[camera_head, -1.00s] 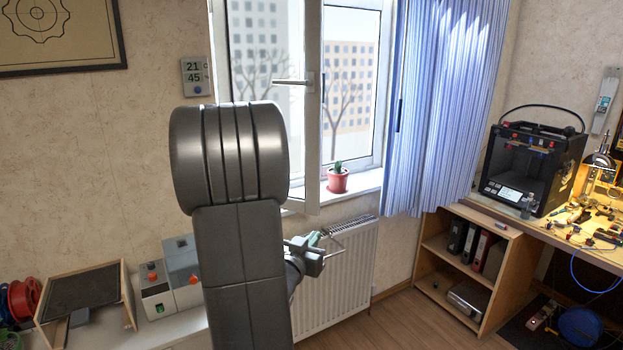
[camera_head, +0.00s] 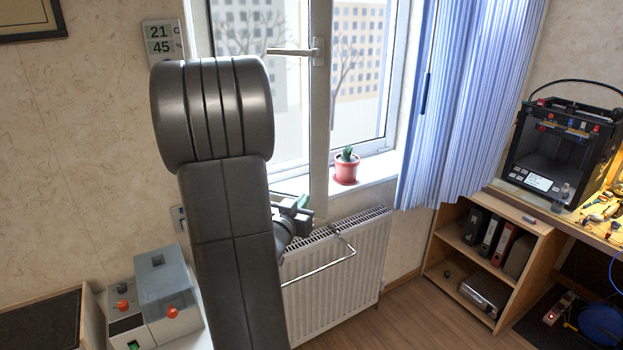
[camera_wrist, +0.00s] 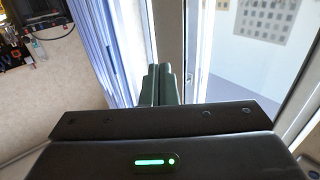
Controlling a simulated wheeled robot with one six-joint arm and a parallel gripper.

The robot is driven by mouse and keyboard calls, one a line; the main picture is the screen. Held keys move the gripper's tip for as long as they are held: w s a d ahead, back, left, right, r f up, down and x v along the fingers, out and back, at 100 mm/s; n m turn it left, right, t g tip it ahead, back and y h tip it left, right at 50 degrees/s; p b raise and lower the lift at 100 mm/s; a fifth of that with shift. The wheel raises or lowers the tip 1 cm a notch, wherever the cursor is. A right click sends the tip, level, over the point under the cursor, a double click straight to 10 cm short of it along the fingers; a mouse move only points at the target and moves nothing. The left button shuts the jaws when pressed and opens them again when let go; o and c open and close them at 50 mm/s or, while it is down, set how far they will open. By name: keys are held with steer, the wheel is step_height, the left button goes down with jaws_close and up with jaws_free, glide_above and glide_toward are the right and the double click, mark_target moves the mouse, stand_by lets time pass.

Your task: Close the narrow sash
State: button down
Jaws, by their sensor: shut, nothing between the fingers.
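The narrow sash (camera_head: 319,120) is the white-framed glazed leaf at the left of the window, with a grey lever handle (camera_head: 295,52). It stands swung inward, away from the window frame, and its free edge faces the room. In the head view my gripper (camera_head: 302,204) is at the lower end of this edge, partly hidden by my arm. In the wrist view my fingers (camera_wrist: 161,84) are together and empty, beside a white upright of the window (camera_wrist: 205,45). I cannot tell whether they touch it.
A potted cactus (camera_head: 346,166) stands on the sill right of the sash. A blue curtain (camera_head: 465,110) hangs further right. A radiator (camera_head: 345,265) with a bent metal rail is below. A grey box with knobs (camera_head: 165,295) stands at lower left.

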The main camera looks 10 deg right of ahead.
mark_target(325, 173)
steer(key=p+x, duration=0.4)
steer(key=x, duration=0.8)
steer(key=shift+w+d+r, duration=0.15)
steer(key=shift+w+d, duration=0.3)
steer(key=shift+w, duration=0.1)
